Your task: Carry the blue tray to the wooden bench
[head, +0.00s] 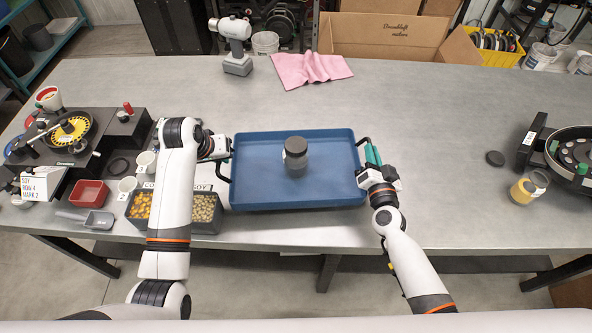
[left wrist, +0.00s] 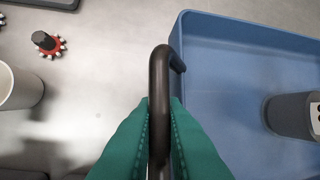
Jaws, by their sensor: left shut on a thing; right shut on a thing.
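The blue tray (head: 255,190) is at the middle of the grey metal table, near its front edge. A dark grey jar (head: 295,157) stands upright in it; it also shows in the left wrist view (left wrist: 292,115). My left gripper (head: 222,158) is shut on the tray's left black handle (left wrist: 160,100), with its green fingers on both sides of the bar. My right gripper (head: 371,165) is at the tray's right handle (head: 363,142) and shut on it. I cannot tell whether the tray touches the table. No wooden bench can be made out.
Left of the tray are seed bins (head: 205,212), a red box (head: 90,193) and a seed meter (head: 68,130). A yellow-filled jar (head: 524,190) stands at right. Table between tray and jar is clear.

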